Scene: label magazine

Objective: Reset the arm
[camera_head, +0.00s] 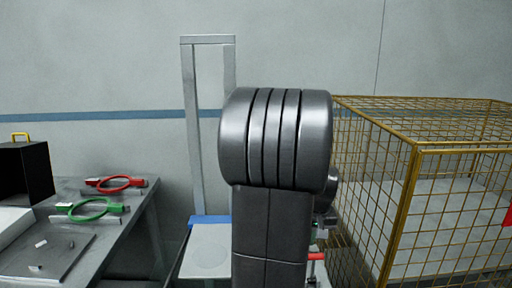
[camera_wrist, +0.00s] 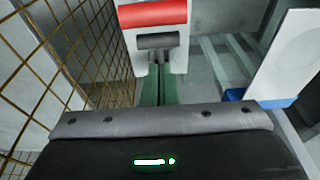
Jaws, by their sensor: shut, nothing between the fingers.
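My gripper (camera_wrist: 160,78) shows in the wrist view. Its dark body with a small green light fills the bottom, and two narrow green strips, apparently its fingers, lie close together ahead of it with nothing held between them. Beyond them is a white bracket with a dark roller and a red cylinder (camera_wrist: 152,13); I cannot tell whether it touches the fingers. In the head view my own arm stands upright in the middle and hides the gripper.
A gold wire cage (camera_head: 415,190) stands right of my arm; its mesh (camera_wrist: 60,60) shows at left in the wrist view. A white panel with a blue edge (camera_head: 205,250) stands behind my arm. The left table (camera_head: 130,215) holds red (camera_head: 115,184) and green (camera_head: 95,208) ring-shaped tools.

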